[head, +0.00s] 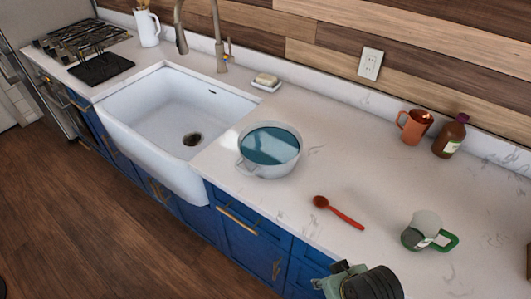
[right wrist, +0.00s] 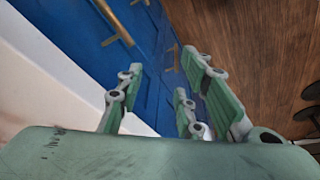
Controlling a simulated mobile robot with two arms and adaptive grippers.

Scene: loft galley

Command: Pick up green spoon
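I see no green spoon in these frames. A red-orange spoon (head: 338,212) lies on the white counter, its bowl to the left and its handle toward the lower right. To its right is a cup with a green handle (head: 428,232). My right arm shows at the bottom edge of the head view, in front of the counter. In the right wrist view my right gripper (right wrist: 160,95) has its fingers apart with nothing between them, facing the blue cabinet fronts and wood floor. My left gripper is out of view.
A pot (head: 268,150) with blue-green contents stands left of the spoon, beside the white sink (head: 165,120). A copper mug (head: 413,127) and a brown bottle (head: 450,137) stand near the wall. A soap dish (head: 266,83) is behind the pot. The counter around the spoon is clear.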

